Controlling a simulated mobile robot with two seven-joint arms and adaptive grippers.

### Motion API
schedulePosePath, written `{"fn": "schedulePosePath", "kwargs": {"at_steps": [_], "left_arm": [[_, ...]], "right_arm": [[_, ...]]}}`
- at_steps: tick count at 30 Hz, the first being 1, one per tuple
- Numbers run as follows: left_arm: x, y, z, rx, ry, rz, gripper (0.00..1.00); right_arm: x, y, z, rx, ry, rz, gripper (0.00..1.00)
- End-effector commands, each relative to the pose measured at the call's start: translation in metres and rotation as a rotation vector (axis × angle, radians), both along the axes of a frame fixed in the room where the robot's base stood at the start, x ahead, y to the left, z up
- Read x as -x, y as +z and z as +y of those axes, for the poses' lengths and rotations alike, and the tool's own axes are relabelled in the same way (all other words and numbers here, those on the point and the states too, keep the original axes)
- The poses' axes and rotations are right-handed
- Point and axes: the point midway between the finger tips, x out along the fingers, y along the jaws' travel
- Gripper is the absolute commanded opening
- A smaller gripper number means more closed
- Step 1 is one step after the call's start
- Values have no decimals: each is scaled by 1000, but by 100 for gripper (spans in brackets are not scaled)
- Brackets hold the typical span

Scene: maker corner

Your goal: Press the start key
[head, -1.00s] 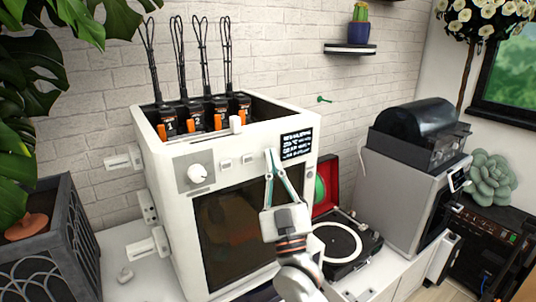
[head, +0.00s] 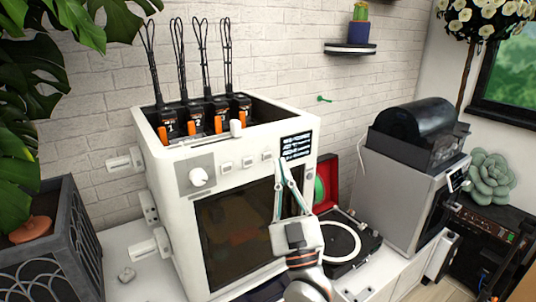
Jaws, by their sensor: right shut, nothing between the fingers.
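A white boxy machine (head: 180,222) has a front panel with a round knob (head: 198,177) and a row of small pale keys: a left key (head: 227,167), a middle key (head: 247,161) and a right key (head: 267,155). Their labels are too small to read, so I cannot tell which one is the start key. A black display (head: 296,146) with white text is to the right of the keys. My right gripper (head: 281,165) is shut and empty. Its fingertips are in front of the panel, just below and right of the right key, apart from it. My left gripper is out of view.
A dark planter (head: 45,245) stands at the left.

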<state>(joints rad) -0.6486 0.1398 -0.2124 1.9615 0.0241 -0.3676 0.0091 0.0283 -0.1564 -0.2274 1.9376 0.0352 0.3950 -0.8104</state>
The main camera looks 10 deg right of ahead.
Motion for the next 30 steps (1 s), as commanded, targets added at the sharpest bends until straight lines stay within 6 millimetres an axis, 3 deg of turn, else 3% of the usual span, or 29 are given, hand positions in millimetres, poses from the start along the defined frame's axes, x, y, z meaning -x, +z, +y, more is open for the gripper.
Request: {"fn": "schedulePosePath", "kwargs": {"at_steps": [11, 30], "left_arm": [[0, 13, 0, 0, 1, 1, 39], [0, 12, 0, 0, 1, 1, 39]], "right_arm": [[28, 1, -10, 0, 0, 0, 0], [29, -1, -10, 0, 1, 2, 0]]}}
